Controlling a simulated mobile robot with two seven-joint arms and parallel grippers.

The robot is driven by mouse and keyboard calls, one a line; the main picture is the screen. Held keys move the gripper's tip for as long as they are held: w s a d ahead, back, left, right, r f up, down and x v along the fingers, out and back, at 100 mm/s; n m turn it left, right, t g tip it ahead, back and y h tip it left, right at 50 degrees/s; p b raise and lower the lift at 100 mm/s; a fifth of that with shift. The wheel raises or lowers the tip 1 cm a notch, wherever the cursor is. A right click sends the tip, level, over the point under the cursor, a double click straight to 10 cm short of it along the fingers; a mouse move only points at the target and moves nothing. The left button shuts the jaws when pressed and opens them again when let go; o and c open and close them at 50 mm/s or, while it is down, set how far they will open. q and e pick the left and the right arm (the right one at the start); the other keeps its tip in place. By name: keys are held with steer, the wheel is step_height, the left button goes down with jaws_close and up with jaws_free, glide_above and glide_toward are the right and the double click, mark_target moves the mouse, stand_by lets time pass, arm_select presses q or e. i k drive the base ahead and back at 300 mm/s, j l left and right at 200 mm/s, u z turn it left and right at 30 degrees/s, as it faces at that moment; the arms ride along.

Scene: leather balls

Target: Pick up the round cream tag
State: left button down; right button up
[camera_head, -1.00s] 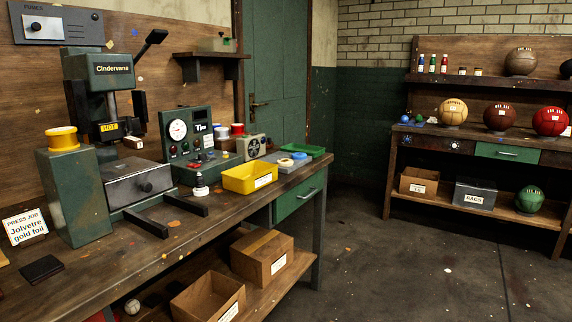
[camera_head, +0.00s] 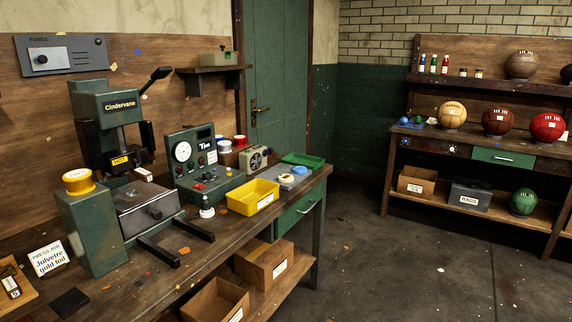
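A small round cream piece (camera_head: 286,178), which looks like the cream tag, lies on a grey mat (camera_head: 273,172) near the far right end of the workbench. A small round blue piece (camera_head: 299,170) lies right beside it. Both are too small to make out any marking. Neither of my grippers is in view.
A yellow bin (camera_head: 253,196) stands just left of the mat, and a green tray (camera_head: 303,160) lies behind it. The Cindervane press (camera_head: 107,102) and a gauge box (camera_head: 183,151) stand farther left. Floor (camera_head: 400,270) is clear right of the bench (camera_head: 232,232).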

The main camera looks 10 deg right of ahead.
mark_target(285, 178)
steer(key=i+l+u, duration=0.35)
steer(key=i+l, duration=0.2)
steer(key=i+l+u, duration=0.4)
steer(key=i+l, duration=0.2)
steer(key=l, duration=0.2)
